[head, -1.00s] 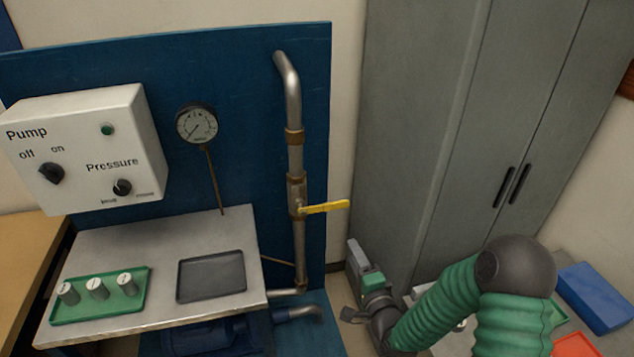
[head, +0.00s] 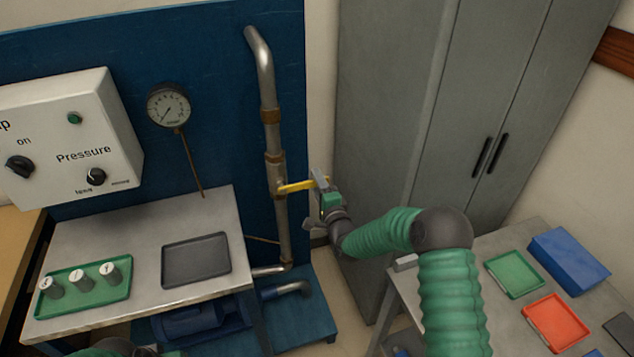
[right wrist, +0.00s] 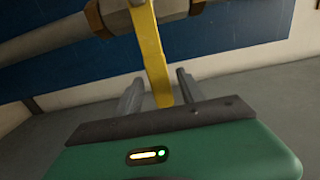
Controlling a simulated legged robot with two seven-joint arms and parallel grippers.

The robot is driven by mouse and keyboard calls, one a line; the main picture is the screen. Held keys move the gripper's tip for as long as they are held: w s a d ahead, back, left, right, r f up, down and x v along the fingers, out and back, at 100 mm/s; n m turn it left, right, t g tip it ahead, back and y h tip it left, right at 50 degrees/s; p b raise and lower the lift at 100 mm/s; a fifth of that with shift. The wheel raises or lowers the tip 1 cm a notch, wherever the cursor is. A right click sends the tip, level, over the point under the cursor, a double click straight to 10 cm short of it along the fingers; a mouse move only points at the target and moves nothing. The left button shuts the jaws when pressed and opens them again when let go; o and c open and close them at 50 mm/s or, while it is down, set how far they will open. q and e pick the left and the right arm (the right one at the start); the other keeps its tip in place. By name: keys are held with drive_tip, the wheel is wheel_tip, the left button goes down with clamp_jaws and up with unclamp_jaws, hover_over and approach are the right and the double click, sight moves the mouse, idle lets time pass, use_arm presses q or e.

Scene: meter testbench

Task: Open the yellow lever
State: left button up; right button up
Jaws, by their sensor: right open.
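The yellow lever (head: 297,186) sticks out to the right from a valve on the vertical metal pipe (head: 268,130). My right gripper (head: 322,184) is at the lever's free right end. In the right wrist view the lever (right wrist: 152,60) reaches down between the two open fingers of the gripper (right wrist: 158,92), with a gap on each side. The lever's tip is close to the gripper's palm. A green part of my left arm shows at the bottom edge of the head view; its gripper is out of view.
The pump box (head: 70,140) and pressure gauge (head: 168,106) are left of the pipe. A bench (head: 90,240) below holds a green tray (head: 120,295) of weights and a dark tray (head: 197,258). A grey cabinet (head: 390,130) stands right; a side table (head: 500,310) holds coloured trays.

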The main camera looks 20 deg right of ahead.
drive_tip(key=shift+w+a, duration=0.1)
drive_tip(key=shift+w, duration=0.15)
drive_tip(key=shift+a, duration=0.1)
drive_tip(key=shift+c, duration=0.7)
clamp_jaws()
drive_tip(key=shift+s+f, duration=0.1)
drive_tip(key=shift+f, duration=0.15)
